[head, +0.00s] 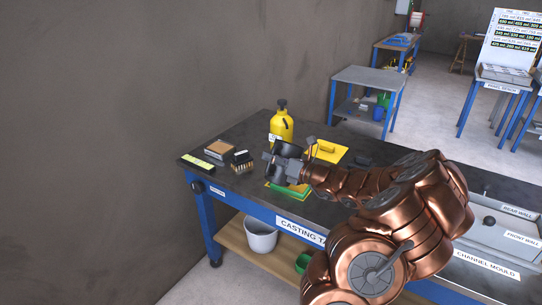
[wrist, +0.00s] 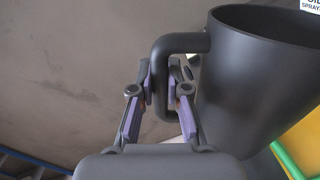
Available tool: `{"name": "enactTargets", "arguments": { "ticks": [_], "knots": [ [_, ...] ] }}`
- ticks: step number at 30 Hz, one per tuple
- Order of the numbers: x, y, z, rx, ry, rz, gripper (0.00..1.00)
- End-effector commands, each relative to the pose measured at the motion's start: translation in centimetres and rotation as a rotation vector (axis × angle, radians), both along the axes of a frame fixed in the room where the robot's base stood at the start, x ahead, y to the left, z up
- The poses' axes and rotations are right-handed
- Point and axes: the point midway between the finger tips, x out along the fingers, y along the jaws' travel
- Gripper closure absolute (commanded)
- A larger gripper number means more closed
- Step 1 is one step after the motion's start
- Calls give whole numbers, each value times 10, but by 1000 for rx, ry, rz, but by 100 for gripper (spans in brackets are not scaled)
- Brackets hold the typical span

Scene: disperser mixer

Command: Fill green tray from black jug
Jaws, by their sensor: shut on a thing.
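The black jug (wrist: 260,75) fills the right of the wrist view, with its handle between my fingers. My gripper (wrist: 165,85) is shut on that handle. In the head view the dark jug (head: 288,150) is held above the casting table, and my gripper (head: 285,165) is beside it. The green tray (head: 292,191) lies on the table below the jug and gripper, and they hide part of it. Its green edge also shows at the lower right of the wrist view (wrist: 287,160). The inside of the jug and of the tray cannot be seen.
A yellow bottle (head: 281,124) stands behind the jug, and a yellow plate (head: 327,151) lies to its right. Small boxes (head: 219,148) and a yellow-green strip (head: 202,168) lie at the table's left end. A grey bucket (head: 260,236) stands on the lower shelf.

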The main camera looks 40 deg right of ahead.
Motion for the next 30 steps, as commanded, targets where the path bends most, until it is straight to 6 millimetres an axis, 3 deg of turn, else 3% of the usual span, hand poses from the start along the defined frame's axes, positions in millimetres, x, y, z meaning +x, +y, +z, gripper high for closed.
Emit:
{"name": "enactTargets", "arguments": {
  "ticks": [21, 30],
  "knots": [
    [2, -10, 21, 225, 51, -1, 100],
    [2, -10, 17, 227, 51, 0, 100]
  ]
}}
